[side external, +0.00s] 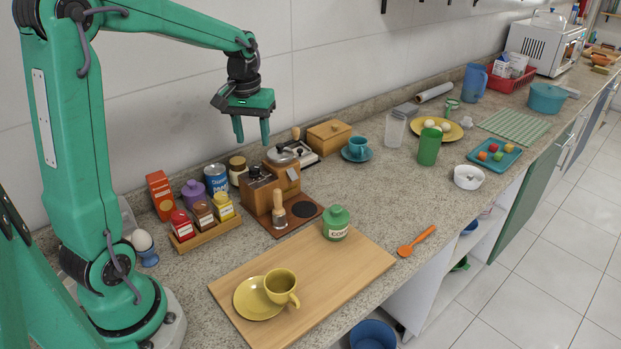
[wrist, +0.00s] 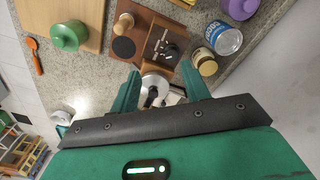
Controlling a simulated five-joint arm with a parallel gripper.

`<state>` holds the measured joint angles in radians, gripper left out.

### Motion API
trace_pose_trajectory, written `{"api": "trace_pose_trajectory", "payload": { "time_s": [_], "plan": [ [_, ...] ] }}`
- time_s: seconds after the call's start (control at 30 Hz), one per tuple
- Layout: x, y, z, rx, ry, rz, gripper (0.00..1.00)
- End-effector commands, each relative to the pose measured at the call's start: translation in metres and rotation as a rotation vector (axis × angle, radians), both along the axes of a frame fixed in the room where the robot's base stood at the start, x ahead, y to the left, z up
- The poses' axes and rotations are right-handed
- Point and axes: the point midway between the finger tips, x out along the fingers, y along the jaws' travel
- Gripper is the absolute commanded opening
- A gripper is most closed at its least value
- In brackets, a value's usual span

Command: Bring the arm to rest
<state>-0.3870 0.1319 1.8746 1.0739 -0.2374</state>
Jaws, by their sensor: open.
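My green arm reaches over the counter from the left in the side view. My gripper (side external: 252,130) is open and empty, with its fingers pointing down, high above the counter near the wall. In the wrist view my gripper's two fingers (wrist: 160,88) stand apart. A silver-lidded pot or pan (wrist: 155,88) shows between them, well below. It also shows in the side view (side external: 284,153), beside the wooden coffee grinder (side external: 258,188). Nothing is held.
A wooden board (side external: 352,259) carries a yellow saucer (side external: 248,306), a yellow cup (side external: 281,287) and a green jar (side external: 336,223). Spice jars (side external: 202,215) and cans stand along the wall. The air around my gripper is clear.

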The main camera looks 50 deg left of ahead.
Motion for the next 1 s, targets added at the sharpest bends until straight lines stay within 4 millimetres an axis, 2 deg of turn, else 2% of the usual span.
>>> {"api": "trace_pose_trajectory", "payload": {
  "time_s": [0.2, 0.5, 0.77, 1.0],
  "plan": [
    [-0.023, -0.038, 0.025, 0.032, -0.075, -0.114, 0.46],
    [-0.06, -0.084, 0.047, 0.072, -0.178, -0.272, 0.46],
    [-0.097, -0.117, 0.054, 0.104, -0.269, -0.406, 0.46],
    [-0.129, -0.14, 0.051, 0.13, -0.352, -0.524, 0.46]
  ]
}}
